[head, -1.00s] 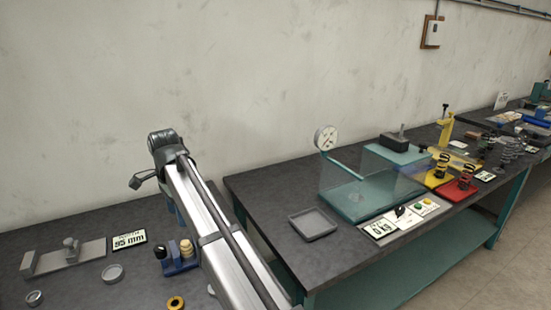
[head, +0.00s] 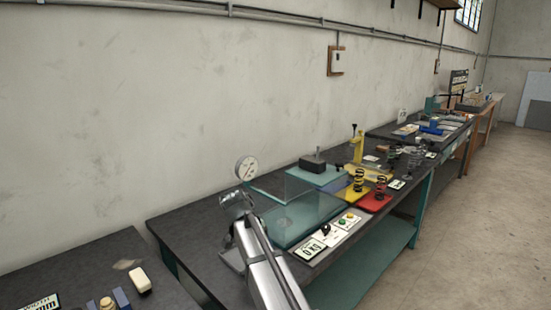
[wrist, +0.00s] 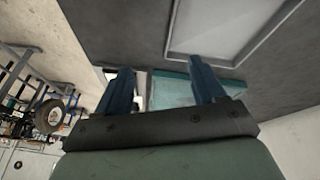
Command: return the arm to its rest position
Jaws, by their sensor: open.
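My gripper (wrist: 158,88) shows in the wrist view with its two dark blue fingers apart and nothing between them. In the head view my arm reaches up from the bottom middle over the near part of the long workbench (head: 190,226), and its fingers are hidden there. Beyond the fingers, the wrist view shows the dark bench top, a pale shallow tray (wrist: 222,28) and a teal surface (wrist: 168,92). My gripper appears apart from them.
A teal press with a round dial gauge (head: 246,168) and clear guard stands close to my arm. Coil springs on yellow and red bases (head: 374,203) stand farther right. A "0 kg" display (head: 309,250) is near the front edge. Another bench (head: 80,267) is at lower left.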

